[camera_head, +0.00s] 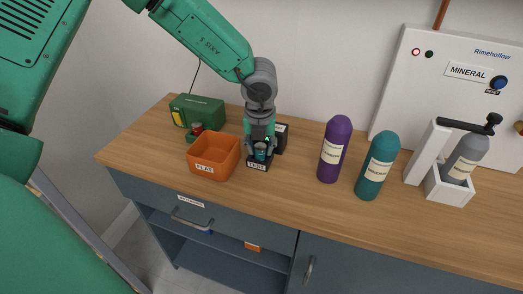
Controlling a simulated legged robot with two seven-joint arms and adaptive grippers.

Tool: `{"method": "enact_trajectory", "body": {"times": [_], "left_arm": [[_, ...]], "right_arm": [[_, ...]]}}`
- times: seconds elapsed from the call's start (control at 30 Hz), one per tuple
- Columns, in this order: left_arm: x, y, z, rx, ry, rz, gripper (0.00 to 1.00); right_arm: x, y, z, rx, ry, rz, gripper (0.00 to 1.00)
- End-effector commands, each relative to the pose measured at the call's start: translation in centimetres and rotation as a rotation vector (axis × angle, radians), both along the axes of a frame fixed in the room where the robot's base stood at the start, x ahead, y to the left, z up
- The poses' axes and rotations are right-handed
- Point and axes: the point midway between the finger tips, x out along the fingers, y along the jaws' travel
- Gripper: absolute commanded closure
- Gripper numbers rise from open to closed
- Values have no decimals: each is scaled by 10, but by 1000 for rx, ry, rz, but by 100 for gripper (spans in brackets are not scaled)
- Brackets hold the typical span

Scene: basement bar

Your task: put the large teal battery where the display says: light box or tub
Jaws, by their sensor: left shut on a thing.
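My left gripper (261,143) points down over the black tester (257,166), marked TEST. It is shut on the teal battery (260,152), which is upright in or just above the tester; I cannot tell which. The fingers hide part of the battery. A small dark panel (281,136), perhaps the display, stands behind the gripper, and I cannot read it. The orange tub (208,170), marked FLAT, is just left of the tester. A green box with a yellow patch (205,110), perhaps the light box, stands at the back left. My right gripper is not in view.
A small red-topped green item (195,131) sits between green box and tub. A purple bottle (335,150) and a teal bottle (377,167) stand right of the tester. A white dispenser (450,188) holds a grey bottle below a MINERAL panel (446,90). The counter's front strip is clear.

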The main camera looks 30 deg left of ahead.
Motion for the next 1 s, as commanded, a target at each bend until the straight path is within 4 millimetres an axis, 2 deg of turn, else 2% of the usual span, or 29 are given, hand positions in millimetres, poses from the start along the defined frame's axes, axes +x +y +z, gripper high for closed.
{"method": "enact_trajectory", "body": {"times": [0.3, 0.5, 1.0], "left_arm": [[1, -1, 62, -4, -8, 0, 100], [1, -1, 90, -3, -5, -1, 100], [0, -6, 100, -1, -4, -9, 100]], "right_arm": [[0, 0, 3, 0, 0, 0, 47], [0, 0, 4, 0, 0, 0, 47], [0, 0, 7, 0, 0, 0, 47]]}}
